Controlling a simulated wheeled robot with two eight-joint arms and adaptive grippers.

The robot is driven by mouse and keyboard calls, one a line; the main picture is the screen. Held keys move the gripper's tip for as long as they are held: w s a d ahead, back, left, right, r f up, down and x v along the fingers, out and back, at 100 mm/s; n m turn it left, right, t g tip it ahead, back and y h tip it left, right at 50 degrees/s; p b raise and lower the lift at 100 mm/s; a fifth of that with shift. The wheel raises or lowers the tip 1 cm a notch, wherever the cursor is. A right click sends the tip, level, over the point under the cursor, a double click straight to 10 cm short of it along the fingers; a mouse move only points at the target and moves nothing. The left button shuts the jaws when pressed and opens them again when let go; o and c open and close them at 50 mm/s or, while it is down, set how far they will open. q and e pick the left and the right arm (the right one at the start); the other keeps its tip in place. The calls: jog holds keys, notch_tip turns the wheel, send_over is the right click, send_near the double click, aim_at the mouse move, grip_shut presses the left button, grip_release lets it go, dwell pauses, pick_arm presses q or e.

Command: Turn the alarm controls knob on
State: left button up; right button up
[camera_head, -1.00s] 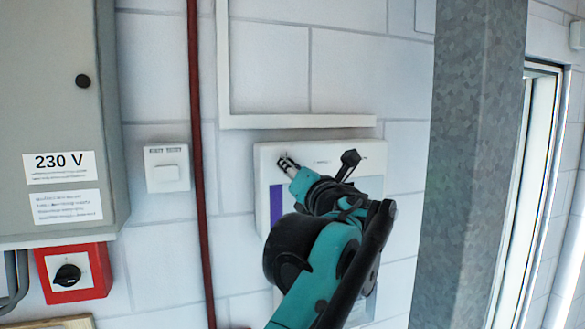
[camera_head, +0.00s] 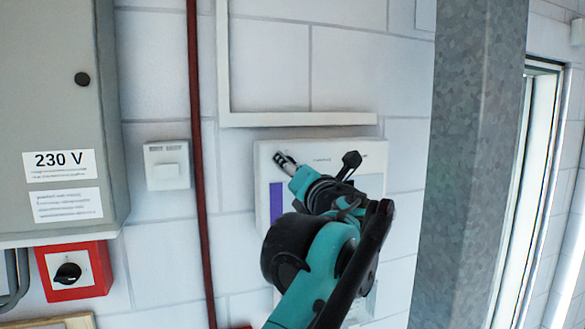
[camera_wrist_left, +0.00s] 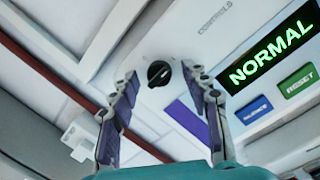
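The alarm panel (camera_head: 375,155) is a white box on the wall, with a purple stripe on its left side. In the left wrist view the panel (camera_wrist_left: 178,38) shows the word CONTROLS, a green NORMAL display (camera_wrist_left: 270,52), and green and blue buttons. Its round black knob (camera_wrist_left: 158,73) has a pale pointer mark. My left gripper (camera_head: 283,158) is at the panel's upper left. In the wrist view the left gripper (camera_wrist_left: 160,77) is open, with its fingertips on either side of the knob; contact cannot be told. The head view hides the knob behind the gripper. My right gripper is in neither view.
A dark red pipe (camera_head: 199,150) runs down the wall left of the panel. A white switch (camera_head: 167,168), a grey 230 V cabinet (camera_head: 60,110) and a red rotary switch box (camera_head: 90,280) are farther left. A galvanized column (camera_head: 470,150) stands at the right.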

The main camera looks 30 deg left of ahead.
pick_arm(q)
jog(key=shift+d, duration=0.1)
jog(key=v, duration=1.2)
jog(key=s+a+f+n+g+h+b, duration=0.15)
jog(key=f+n+b, duration=0.4)
jog(key=f, duration=0.95)
jog(key=s+a+f+n+g+h+b, duration=0.15)
jog(key=f+n+h+b, duration=0.35)
jog(key=f, duration=0.9)
jog(key=s+f+n+g+y+b, duration=0.1)
jog(key=f+n+g+b, duration=0.35)
jog(key=f, duration=1.05)
jog(key=s+d+f+n+h+b, duration=0.2)
jog(key=f+n+b, duration=0.4)
jog(key=f, duration=0.8)
jog(key=s+d+f+n+t+h+b, duration=0.1)
jog(key=d+f+n+h+b, duration=0.3)
jog(key=f, duration=1)
jog(key=s+d+f+n+t+h+b, duration=0.1)
jog(key=s+d+f+n+h+b, duration=0.2)
jog(key=f+n+b, duration=0.5)
notch_tip(320, 180, down, 6)
jog(key=s+b, duration=0.1)
jog(key=b, duration=0.1)
jog(key=shift+f+b, duration=0.25)
jog(key=shift+b, duration=0.05)
